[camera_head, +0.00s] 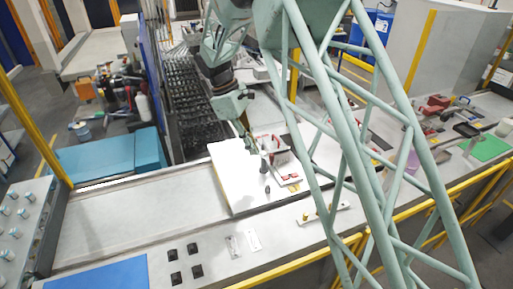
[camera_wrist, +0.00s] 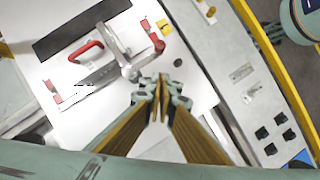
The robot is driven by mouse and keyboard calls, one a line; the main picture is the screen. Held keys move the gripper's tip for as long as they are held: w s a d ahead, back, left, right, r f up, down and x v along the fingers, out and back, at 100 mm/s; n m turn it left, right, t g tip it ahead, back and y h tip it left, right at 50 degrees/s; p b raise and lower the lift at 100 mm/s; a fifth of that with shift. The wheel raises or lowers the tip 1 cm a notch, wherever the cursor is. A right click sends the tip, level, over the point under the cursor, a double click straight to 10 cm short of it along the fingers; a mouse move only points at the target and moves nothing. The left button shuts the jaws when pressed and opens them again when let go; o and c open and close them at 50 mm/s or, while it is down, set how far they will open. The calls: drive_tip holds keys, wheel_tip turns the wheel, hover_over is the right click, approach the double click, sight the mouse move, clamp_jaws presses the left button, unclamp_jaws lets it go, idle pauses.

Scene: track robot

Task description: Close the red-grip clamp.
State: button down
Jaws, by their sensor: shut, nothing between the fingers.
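The red-grip clamp (camera_head: 277,146) sits on a white plate (camera_head: 234,192) on the bench. In the wrist view its curved red grip (camera_wrist: 87,50) shows at upper left, joined to a grey metal arm and frame. I cannot tell how far the clamp is open. My gripper (camera_wrist: 160,82) is shut and empty, its brown fingers pressed together above the plate, to the lower right of the clamp in the wrist view. In the head view my gripper (camera_head: 247,135) points down just left of the clamp. No contact with the clamp is visible.
A small dark knob (camera_wrist: 178,62) stands on the plate beside the clamp. Several black square pieces (camera_head: 172,254) lie on the bench in front. A yellow rail (camera_head: 405,208) runs along the bench edge. The long pale surface at left is clear.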

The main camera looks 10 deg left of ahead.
drive_tip(key=b+v, duration=0.1)
drive_tip(key=v, duration=0.9)
drive_tip(key=shift+s, duration=0.15)
drive_tip(key=s+d+r+m+y+b, duration=0.1)
drive_tip(key=s+d+m+b, duration=0.2)
drive_tip(key=s+d+b, duration=0.45)
drive_tip(key=s+d+r+m+y+b, duration=0.1)
drive_tip(key=s+d+m+b, duration=0.2)
drive_tip(key=d, duration=0.8)
drive_tip(key=s+d+r+m+y+b, duration=0.1)
drive_tip(key=s+d+r+m+b, duration=0.1)
drive_tip(key=s+d+b, duration=0.55)
drive_tip(key=s+d+r+m+t+y+p, duration=0.1)
drive_tip(key=s+d+r+m+t+p, duration=0.2)
drive_tip(key=s+d, duration=0.9)
drive_tip(key=s+d+f+m, duration=0.2)
drive_tip(key=s+m, duration=0.1)
drive_tip(key=s, duration=0.5)
drive_tip(key=s+d+f+m+t+b, duration=0.1)
drive_tip(key=s+d+f+m, duration=0.2)
drive_tip(key=s, duration=0.6)
drive_tip(key=shift+r, duration=0.1)
idle(1.3)
